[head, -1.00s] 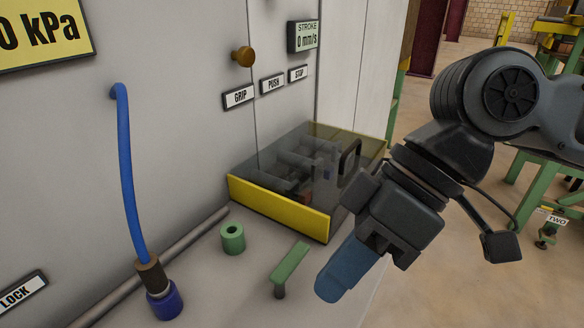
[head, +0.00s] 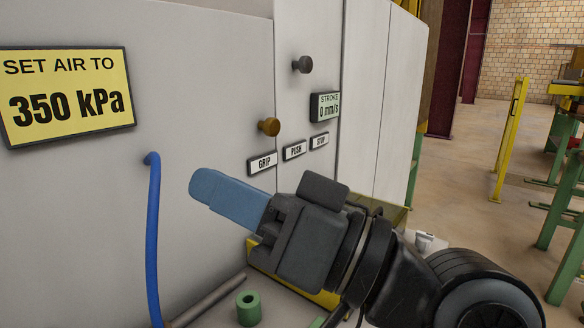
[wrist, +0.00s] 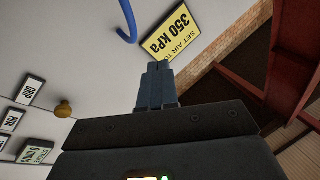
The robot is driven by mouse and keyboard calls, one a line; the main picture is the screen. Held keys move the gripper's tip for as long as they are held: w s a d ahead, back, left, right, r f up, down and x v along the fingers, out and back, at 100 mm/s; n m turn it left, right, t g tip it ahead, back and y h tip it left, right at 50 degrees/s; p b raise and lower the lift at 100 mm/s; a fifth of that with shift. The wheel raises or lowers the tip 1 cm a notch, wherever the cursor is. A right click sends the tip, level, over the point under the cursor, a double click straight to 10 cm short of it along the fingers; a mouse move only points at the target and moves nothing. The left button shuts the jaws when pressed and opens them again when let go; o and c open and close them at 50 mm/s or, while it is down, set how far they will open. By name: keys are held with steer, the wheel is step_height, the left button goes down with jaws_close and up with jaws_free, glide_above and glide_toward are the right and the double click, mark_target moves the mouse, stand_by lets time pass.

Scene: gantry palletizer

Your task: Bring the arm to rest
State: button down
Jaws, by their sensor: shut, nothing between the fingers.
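My gripper (head: 205,188) is in the middle of the head view, in front of the grey cabinet face. Its blue fingers are shut with nothing between them and point left and slightly up, toward the blue hose. In the wrist view the closed fingers (wrist: 159,66) point up toward the yellow 350 kPa sign (wrist: 170,38). The fingers look apart from the panel. My arm comes in from the lower right of the head view and hides most of the yellow-edged box.
The blue hose (head: 154,240) hangs at the left below the yellow sign (head: 68,96). A brass knob (head: 269,126) and a dark knob (head: 303,64) stick out of the cabinet. A green ring (head: 248,308) stands on the ledge. Open floor (head: 470,180) lies to the right.

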steer(key=s+d+f+m+t+h, duration=0.2)
steer(key=d+f+m+t+h, duration=0.1)
steer(key=d+f+m+h, duration=0.2)
steer(key=s+d+f+m+t+h, duration=0.2)
steer(key=d+f+m+t+h, duration=0.2)
steer(key=f, duration=0.4)
steer(key=s+d+f+m+t+h, duration=0.2)
steer(key=d+f+m+t+h, duration=0.1)
steer(key=d+f+m+h, duration=0.2)
steer(key=shift+d+f+m+t+h, duration=0.3)
steer(key=shift+f+h, duration=0.5)
steer(key=shift+h, duration=0.1)
steer(key=s+d+f+n+g+h, duration=0.1)
steer(key=s+d+f+n, duration=0.1)
steer(key=s, duration=0.6)
steer(key=s+d+f+n+g+h, duration=0.1)
steer(key=s+d+f+n, duration=0.1)
steer(key=s+d+f, duration=0.2)
steer(key=s+d+f+n+g+h, duration=0.1)
steer(key=s+d, duration=0.5)
steer(key=s, duration=0.6)
steer(key=shift+d+f+n+g+h, duration=0.35)
steer(key=shift+f+n+g, duration=0.15)
steer(key=shift+f+n, duration=0.35)
